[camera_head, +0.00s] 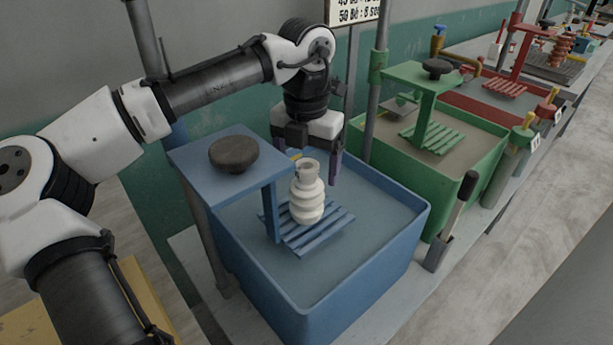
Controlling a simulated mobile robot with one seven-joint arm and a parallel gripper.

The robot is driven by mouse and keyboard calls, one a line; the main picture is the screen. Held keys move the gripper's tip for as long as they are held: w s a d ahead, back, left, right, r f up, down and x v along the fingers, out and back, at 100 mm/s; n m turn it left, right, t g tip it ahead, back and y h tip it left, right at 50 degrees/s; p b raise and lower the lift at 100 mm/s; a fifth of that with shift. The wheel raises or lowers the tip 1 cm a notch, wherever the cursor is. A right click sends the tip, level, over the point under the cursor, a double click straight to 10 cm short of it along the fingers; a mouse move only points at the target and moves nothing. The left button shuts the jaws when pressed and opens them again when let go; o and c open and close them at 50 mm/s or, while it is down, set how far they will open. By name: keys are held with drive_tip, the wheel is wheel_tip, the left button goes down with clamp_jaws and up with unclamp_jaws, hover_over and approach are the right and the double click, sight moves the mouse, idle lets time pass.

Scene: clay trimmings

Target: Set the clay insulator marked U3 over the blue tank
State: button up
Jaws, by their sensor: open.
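A pale cream clay insulator (308,196) with stacked rounded ribs stands upright on the blue slatted rack (330,231) over the blue tank (421,222). No U3 mark can be read on it from here. My gripper (310,172) is open, just above and behind the insulator's top. One finger shows to the right of the insulator, apart from it; the other is mostly hidden. The insulator appears to rest on the slats, though its lower edge is small in view.
A blue raised shelf with a dark round knob (234,154) stands at the left of the blue tank. A green tank (489,168) with its own rack is behind right, and a red tank (470,106) beyond. A dark-handled tool (460,205) stands by the blue tank's right corner.

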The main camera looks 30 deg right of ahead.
wheel_tip(320, 180, up, 9)
drive_tip(key=shift+f, duration=0.2)
